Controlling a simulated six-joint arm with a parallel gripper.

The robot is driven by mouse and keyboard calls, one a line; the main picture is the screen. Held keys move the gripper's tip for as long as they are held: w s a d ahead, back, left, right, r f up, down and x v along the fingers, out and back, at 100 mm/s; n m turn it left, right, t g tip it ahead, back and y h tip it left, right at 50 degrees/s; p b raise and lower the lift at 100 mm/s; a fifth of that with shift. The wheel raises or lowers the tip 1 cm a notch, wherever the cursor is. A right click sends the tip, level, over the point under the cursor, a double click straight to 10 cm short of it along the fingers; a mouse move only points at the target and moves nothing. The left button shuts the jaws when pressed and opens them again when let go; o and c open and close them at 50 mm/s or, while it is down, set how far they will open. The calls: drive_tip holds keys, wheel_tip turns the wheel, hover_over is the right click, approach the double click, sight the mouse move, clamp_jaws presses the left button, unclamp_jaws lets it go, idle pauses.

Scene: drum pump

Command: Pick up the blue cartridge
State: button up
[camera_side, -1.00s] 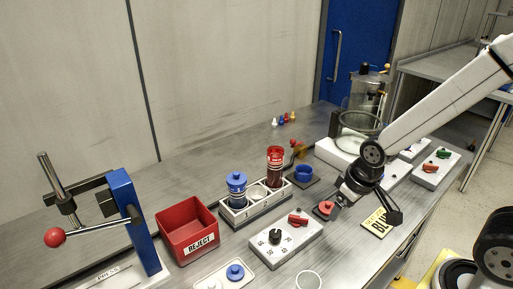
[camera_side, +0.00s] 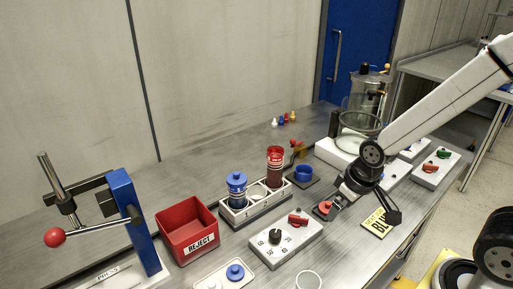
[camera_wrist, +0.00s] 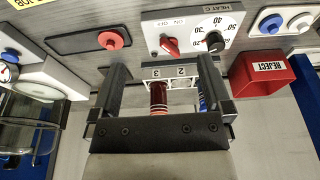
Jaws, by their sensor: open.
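The blue cartridge (camera_side: 236,190), with a blue cap, stands upright in the left slot of the pale numbered rack (camera_side: 247,217). In the wrist view the blue cartridge (camera_wrist: 203,100) is partly hidden behind a finger of my gripper (camera_wrist: 163,70). A red cartridge (camera_side: 275,168) stands upright in the same rack; the slot between them looks empty. In the side view my gripper (camera_side: 362,212) is to the right of the rack, beside a red button (camera_side: 325,207), apart from both cartridges. Its fingers are spread, with nothing held between them.
A red REJECT bin (camera_side: 187,228) stands left of the rack. A control box with a dial and red switch (camera_side: 287,238) lies in front of it.

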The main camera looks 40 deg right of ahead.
drive_tip(key=w+a+n+t, duration=0.2)
drive_tip(key=w+t, duration=0.3)
drive_tip(key=w, duration=0.6)
drive_tip(key=n+t+y, duration=0.2)
drive_tip(key=t+y, duration=0.3)
approach(238, 177)
drive_tip(key=w+f, duration=0.1)
drive_tip(key=w, duration=0.2)
drive_tip(key=shift+s+a, duration=0.15)
drive_tip(key=shift+a, duration=0.4)
drive_tip(key=shift+f, duration=0.1)
drive_tip(key=shift+x, duration=1.25)
drive_tip(key=shift+x, duration=2.55)
drive_tip(key=shift+d+f, duration=0.1)
clamp_jaws()
